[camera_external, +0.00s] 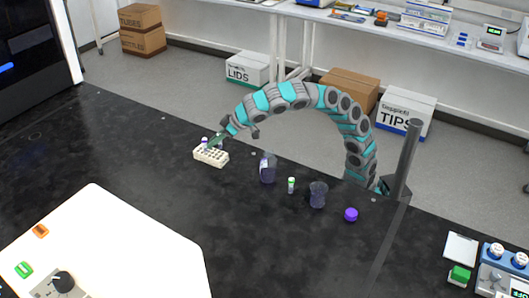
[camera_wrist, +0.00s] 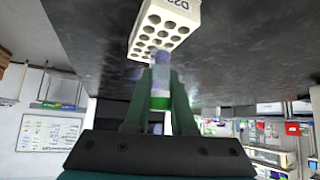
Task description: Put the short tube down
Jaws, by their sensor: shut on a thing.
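My gripper (camera_external: 216,141) is at the white tube rack (camera_external: 204,159), by its far side. In the wrist view my gripper (camera_wrist: 161,95) is shut on the short tube (camera_wrist: 161,77), which has a pale purple, see-through body and a green band. The tube overlaps the near end of the rack (camera_wrist: 190,20), which has rows of dark round holes. I cannot tell whether its tip is in a hole or just outside. In the external view my fingers largely hide the held tube. A small purple-and-white item (camera_external: 204,141) shows beside the fingers.
Right of the rack on the dark bench stand a purple-tinted vessel (camera_external: 267,168), a small green-capped tube (camera_external: 291,185), a beaker (camera_external: 318,195) and a purple cap-like object (camera_external: 351,214). A white surface (camera_external: 120,245) lies front left. The bench between it and the rack is clear.

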